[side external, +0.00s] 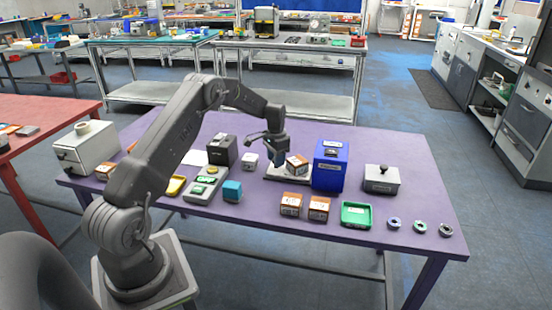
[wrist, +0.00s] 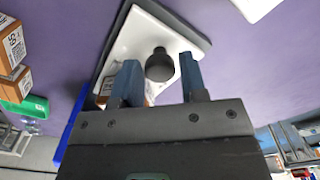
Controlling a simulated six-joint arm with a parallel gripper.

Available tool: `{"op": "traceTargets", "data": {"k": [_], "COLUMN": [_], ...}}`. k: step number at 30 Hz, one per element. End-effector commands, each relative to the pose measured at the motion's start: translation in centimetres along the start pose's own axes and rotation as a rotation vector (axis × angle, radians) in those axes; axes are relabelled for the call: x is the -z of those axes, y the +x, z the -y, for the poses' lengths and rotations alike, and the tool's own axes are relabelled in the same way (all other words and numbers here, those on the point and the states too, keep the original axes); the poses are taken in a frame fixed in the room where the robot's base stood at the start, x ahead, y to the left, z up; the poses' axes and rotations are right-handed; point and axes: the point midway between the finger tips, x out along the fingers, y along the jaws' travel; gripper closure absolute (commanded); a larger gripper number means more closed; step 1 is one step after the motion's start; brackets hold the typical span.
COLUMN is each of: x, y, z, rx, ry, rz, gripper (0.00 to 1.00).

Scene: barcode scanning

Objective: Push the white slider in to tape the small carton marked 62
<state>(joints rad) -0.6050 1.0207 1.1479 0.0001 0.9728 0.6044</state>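In the side view a small brown-and-white carton (side external: 297,164) sits on the white base (side external: 285,176) beside a blue box-shaped unit (side external: 331,160); its marking is too small to read. My gripper (side external: 277,154) is down at the left of this carton. In the wrist view its two blue fingers (wrist: 160,72) stand apart on either side of a black knob (wrist: 159,65) on a white plate (wrist: 140,35). A small gap shows at the knob's right, so the fingers look open around it.
Two brown cartons (side external: 291,204) (side external: 318,208) and a green tray (side external: 356,214) stand in front. A lidded grey box (side external: 381,179) and several rings (side external: 420,227) lie to the right. A black box (side external: 222,149), white cube (side external: 250,159) and teal cube (side external: 232,190) stand left.

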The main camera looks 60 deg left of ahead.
Motion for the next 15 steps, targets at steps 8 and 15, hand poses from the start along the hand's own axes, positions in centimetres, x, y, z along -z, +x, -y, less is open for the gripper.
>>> {"op": "traceTargets", "data": {"k": [8,15], "x": [0.0,0.0], "y": [-0.03,-0.04], "z": [0.01,0.02], "rx": [0.0,0.0], "ry": [0.0,0.0], "rz": [0.0,0.0], "gripper": [0.88,1.0]}}
